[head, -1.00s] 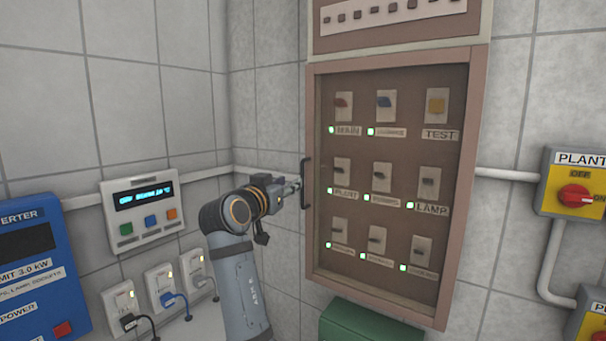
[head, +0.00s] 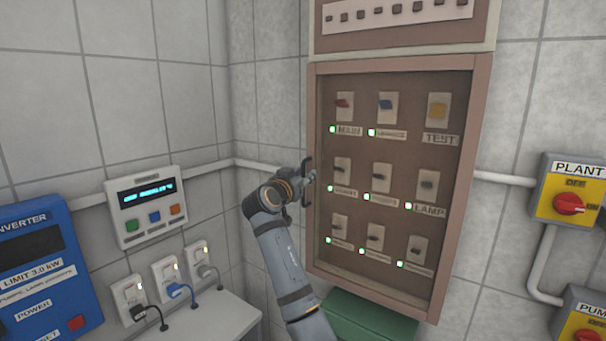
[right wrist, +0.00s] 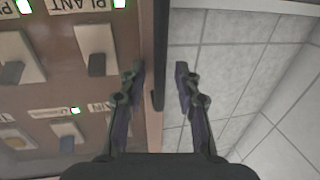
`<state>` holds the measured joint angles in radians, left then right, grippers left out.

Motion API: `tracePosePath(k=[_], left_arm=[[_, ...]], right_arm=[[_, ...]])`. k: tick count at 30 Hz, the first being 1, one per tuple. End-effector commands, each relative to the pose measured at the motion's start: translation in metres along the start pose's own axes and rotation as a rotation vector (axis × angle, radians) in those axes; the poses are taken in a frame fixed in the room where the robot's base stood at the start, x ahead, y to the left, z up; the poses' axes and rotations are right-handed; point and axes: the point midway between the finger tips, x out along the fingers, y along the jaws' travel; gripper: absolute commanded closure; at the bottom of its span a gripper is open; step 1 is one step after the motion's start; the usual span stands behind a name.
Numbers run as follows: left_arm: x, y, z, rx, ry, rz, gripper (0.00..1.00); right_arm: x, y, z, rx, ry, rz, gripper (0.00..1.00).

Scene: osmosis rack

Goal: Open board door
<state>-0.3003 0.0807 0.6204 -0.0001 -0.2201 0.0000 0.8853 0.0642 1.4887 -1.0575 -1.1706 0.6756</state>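The board door (head: 390,69) is a brown-framed, see-through panel on the wall cabinet, and it looks shut. Its dark vertical handle (head: 305,192) is on the left edge of the frame. My right gripper (head: 311,177) is at the handle, with the arm coming up from below. In the right wrist view the two fingers (right wrist: 159,76) are apart. The dark handle bar (right wrist: 160,55) runs between them, with gaps visible on both sides. Part of the handle is hidden by the gripper in the head view. My left gripper is not in view.
Behind the door are several switches with lit green lamps. A green box (head: 370,322) is below the cabinet. A display panel (head: 147,205), plugged sockets (head: 165,280) and a blue inverter (head: 40,270) are at left. Yellow switch boxes (head: 570,190) are at right.

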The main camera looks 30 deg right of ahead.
Motion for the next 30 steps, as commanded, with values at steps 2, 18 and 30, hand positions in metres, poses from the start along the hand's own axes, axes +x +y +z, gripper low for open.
tracePosePath(k=[2,18,30], left_arm=[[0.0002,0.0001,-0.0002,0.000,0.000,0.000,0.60],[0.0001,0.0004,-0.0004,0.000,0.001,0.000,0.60],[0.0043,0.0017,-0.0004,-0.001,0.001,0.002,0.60]], right_arm=[[-0.0002,0.0000,0.0000,0.000,0.000,0.000,0.73],[-0.0005,-0.0001,-0.0002,0.000,0.000,0.000,1.00],[-0.0015,0.0038,0.0015,0.001,0.001,-0.007,1.00]])
